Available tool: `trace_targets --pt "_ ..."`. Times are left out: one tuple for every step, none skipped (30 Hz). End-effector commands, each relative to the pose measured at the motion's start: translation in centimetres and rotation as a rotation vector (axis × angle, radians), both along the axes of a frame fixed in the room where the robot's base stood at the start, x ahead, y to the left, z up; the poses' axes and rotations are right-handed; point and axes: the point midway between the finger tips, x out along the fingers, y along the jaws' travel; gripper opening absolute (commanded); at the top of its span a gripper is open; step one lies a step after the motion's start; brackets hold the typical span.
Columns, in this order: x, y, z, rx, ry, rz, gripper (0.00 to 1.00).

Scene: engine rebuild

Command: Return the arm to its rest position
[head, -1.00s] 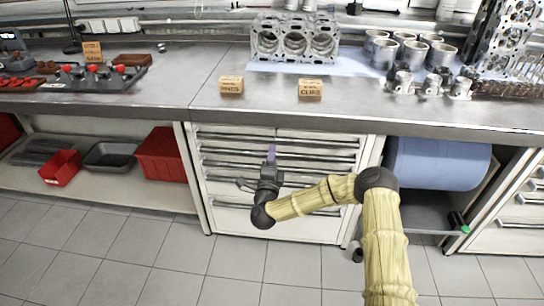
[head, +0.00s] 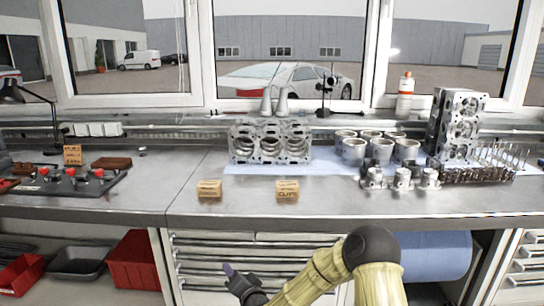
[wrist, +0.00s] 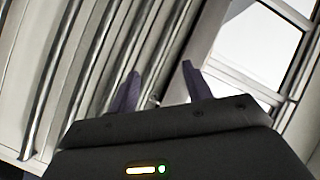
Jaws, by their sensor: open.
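My arm (head: 325,272) is bent low in front of the workbench, its wooden-looking yellow links showing at the bottom of the head view. My gripper (head: 229,270) is below the bench top, in front of the drawer cabinet. In the wrist view my gripper (wrist: 160,78) shows two purple fingers spread apart with nothing between them. The drawer fronts (wrist: 60,70) lie beyond the fingers in that view, tilted. No object is held.
The bench top (head: 240,205) carries two small cardboard boxes (head: 209,188), an engine block (head: 270,142), several cylinder liners (head: 353,150) and pistons (head: 402,178). A blue roll (head: 432,255) is under the bench at right. Red bins (head: 135,260) are on the lower shelf at left.

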Motion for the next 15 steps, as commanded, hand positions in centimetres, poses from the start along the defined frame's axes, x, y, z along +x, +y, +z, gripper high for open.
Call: trace_targets --pt "-0.7 -0.5 0.1 -0.083 0.018 0.035 0.49" --pt "-1.2 -0.9 0.0 -0.133 0.033 0.054 0.49" --pt "-1.8 -1.6 -0.2 -0.196 0.055 0.077 0.49" --pt "-2.3 -2.1 -0.4 -0.243 0.072 0.093 0.49" --pt "-2.8 -2.7 -0.4 -0.29 0.09 0.107 0.49" --pt "-3.5 -3.7 -0.6 -0.35 0.115 0.124 0.49" --pt "-4.0 -4.5 -0.6 -0.396 0.134 0.135 0.49" --pt "-4.6 -5.3 -0.7 -0.438 0.154 0.145 0.49" --pt "-5.4 -6.4 -0.7 -0.494 0.182 0.158 0.49" --pt "-6.0 -7.3 -0.7 -0.534 0.204 0.166 0.49" --pt "-6.6 -8.2 -0.6 -0.573 0.227 0.172 0.49" --pt "-7.6 -9.5 -0.5 -0.622 0.259 0.179 0.49" --pt "-8.2 -10.5 -0.4 -0.657 0.283 0.184 0.49" --pt "-9.0 -11.5 -0.3 -0.692 0.308 0.187 0.49" --pt "-10.0 -12.9 0.0 -0.734 0.344 0.191 0.49"
